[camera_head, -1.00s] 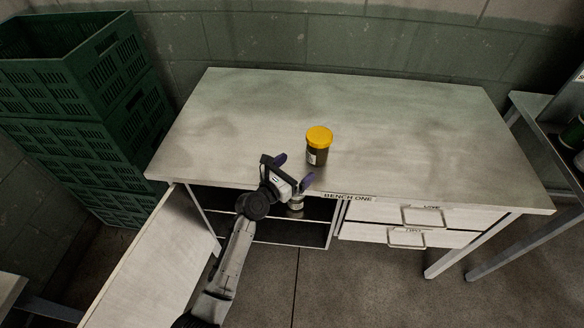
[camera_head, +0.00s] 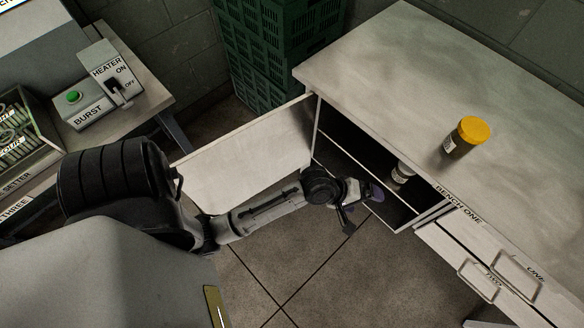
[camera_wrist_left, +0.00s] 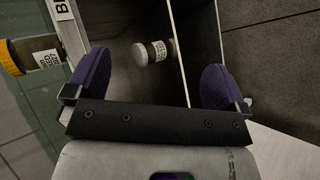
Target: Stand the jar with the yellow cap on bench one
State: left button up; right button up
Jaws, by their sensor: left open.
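The jar with the yellow cap (camera_head: 466,135) stands upright on top of bench one (camera_head: 375,70), near its front edge. It also shows at the left edge of the left wrist view (camera_wrist_left: 30,56), dark with a white label. My left gripper (camera_head: 360,205) is open and empty, below the bench top and in front of the open cupboard, apart from the jar. Its two purple-padded fingers show in the left wrist view (camera_wrist_left: 155,85). My right gripper is not in view.
A second small labelled jar (camera_head: 402,172) is inside the bench's open cupboard; it lies between the fingers' lines of sight in the wrist view (camera_wrist_left: 153,51). The cupboard door (camera_head: 250,155) stands open. Green crates (camera_head: 275,50) are behind. A heater switch box (camera_head: 110,75) is at left.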

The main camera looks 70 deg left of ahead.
pick_arm(q)
jog(key=s+a+f+m+g+y, duration=0.1)
jog(key=s+m+g+y, duration=0.3)
jog(key=s+m, duration=1.1)
jog(key=s+a+g, duration=0.1)
jog(key=s+g, duration=0.1)
jog(key=s, duration=0.5)
jog(key=shift+f+m, duration=0.2)
jog(key=shift+m, duration=0.2)
jog(key=shift+s+f, duration=0.1)
